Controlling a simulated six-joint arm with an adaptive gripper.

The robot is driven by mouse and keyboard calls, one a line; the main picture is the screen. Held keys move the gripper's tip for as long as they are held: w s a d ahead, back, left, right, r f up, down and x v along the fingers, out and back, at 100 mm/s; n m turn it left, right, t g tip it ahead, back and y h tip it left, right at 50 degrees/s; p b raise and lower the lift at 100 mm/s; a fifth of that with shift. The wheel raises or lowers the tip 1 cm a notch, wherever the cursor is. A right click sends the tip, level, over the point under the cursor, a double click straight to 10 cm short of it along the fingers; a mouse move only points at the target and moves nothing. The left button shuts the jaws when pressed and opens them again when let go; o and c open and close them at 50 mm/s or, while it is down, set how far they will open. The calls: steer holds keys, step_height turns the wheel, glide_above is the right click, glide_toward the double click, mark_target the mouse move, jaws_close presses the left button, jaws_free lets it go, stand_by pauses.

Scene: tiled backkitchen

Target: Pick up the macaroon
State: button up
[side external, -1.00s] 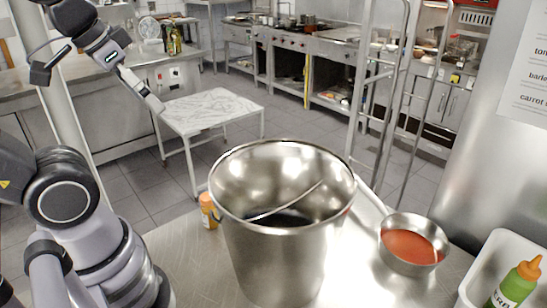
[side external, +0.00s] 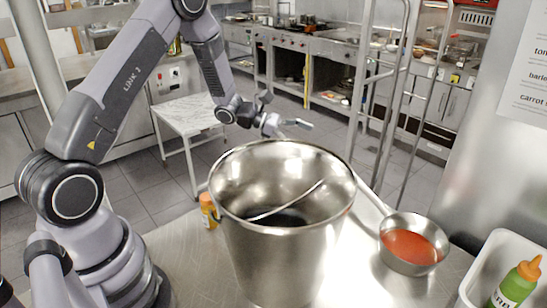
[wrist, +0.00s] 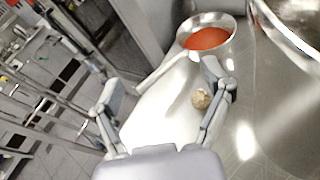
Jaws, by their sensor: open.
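The macaroon (wrist: 201,99) shows in the wrist view as a small round beige piece on the metal worktop, beside the right finger in the picture. In the side external view I cannot see it; the big steel bucket may hide it. My gripper (side external: 284,110) is up behind the bucket's far rim in that view, with its fingers spread. In the wrist view my gripper (wrist: 162,85) is open, with nothing held between its fingertips. The macaroon appears below the fingers, apart from them as far as I can tell.
The tall steel bucket (side external: 270,250) stands mid-worktop. Right of it is a saucepan (side external: 386,237) of red sauce, its handle running back behind the bucket. An orange-capped bottle (side external: 208,208) is at left. A white tray (side external: 473,290) with a green bottle (side external: 517,288) is at right.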

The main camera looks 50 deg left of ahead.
steer(key=s+f, duration=0.1)
steer(key=f, duration=0.5)
steer(key=s+f+n, duration=0.1)
steer(key=f, duration=0.4)
steer(key=s+f+n+y, duration=0.1)
steer(key=f, duration=0.5)
steer(key=shift+a+f, duration=0.15)
steer(key=shift+f, duration=0.15)
steer(key=x, duration=0.7)
steer(key=shift+f, duration=0.25)
steer(key=shift+s+f+x, duration=0.1)
steer(key=shift+s+x, duration=0.05)
steer(key=shift+x, duration=0.9)
steer(key=shift+s+f+x, duration=0.1)
steer(key=shift+x, duration=1)
steer(key=shift+s+f+x, duration=0.1)
steer(key=shift+s+x, duration=0.05)
steer(key=shift+x, duration=0.9)
steer(key=shift+r, duration=0.1)
steer(key=c, duration=1.1)
